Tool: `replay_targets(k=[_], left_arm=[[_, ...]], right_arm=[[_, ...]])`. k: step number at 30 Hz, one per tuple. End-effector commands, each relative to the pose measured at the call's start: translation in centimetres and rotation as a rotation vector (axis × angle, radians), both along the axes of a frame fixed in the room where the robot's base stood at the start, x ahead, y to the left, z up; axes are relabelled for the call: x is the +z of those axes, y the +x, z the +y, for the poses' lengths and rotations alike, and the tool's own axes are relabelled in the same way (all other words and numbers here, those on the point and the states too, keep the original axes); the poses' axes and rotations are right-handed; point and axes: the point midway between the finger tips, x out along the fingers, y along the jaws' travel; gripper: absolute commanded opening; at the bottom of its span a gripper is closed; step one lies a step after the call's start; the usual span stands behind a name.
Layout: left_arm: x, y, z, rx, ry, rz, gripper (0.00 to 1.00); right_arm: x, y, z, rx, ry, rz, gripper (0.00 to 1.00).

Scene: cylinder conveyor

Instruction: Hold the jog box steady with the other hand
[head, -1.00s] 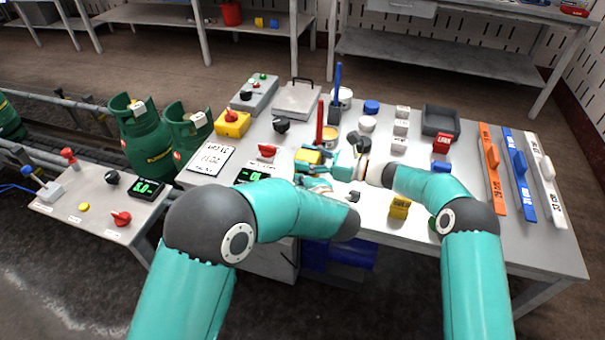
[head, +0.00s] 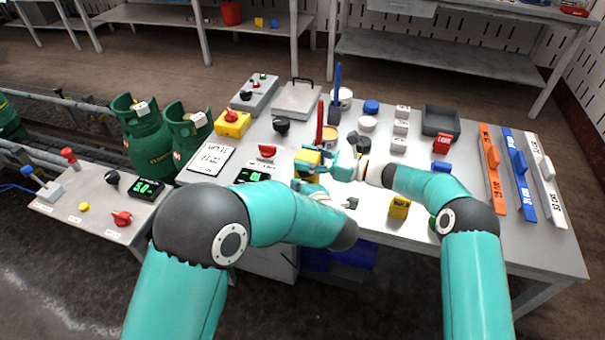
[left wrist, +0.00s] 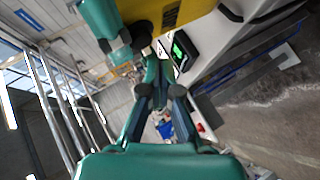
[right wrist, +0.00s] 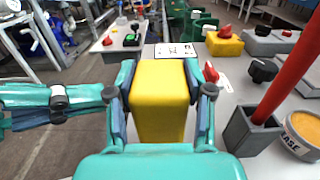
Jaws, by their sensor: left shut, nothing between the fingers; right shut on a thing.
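The yellow jog box (head: 307,156) is held above the near part of the table in the head view. My right gripper (head: 318,158) is shut on it. In the right wrist view the jog box (right wrist: 160,95) stands between the two fingers, its plain yellow top and side showing. My left gripper (head: 302,180) is shut and empty, just below the box in the head view. In the left wrist view its fingers (left wrist: 158,80) are together, and the jog box (left wrist: 185,12) shows at the top edge. I cannot tell whether the left fingers touch the box.
A red rod in a grey holder (right wrist: 255,130) and an open tin (right wrist: 301,132) stand close right of the held box. A green-digit display (head: 253,174) and a yellow block (head: 399,208) are nearby.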

Motion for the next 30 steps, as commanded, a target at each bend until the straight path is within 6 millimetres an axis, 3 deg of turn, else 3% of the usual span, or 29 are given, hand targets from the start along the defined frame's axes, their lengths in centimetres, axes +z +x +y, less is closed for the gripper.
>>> replay_targets(k=[12,30], left_arm=[[0.1,-3.7,1.3,-0.001,0.000,0.000,0.00],[0.0,-4.0,1.4,0.000,0.001,0.000,0.00]], right_arm=[[0.0,0.0,-0.1,-0.002,0.000,-0.001,0.10],[0.0,0.0,-0.1,-0.002,0.000,-0.001,0.10]])
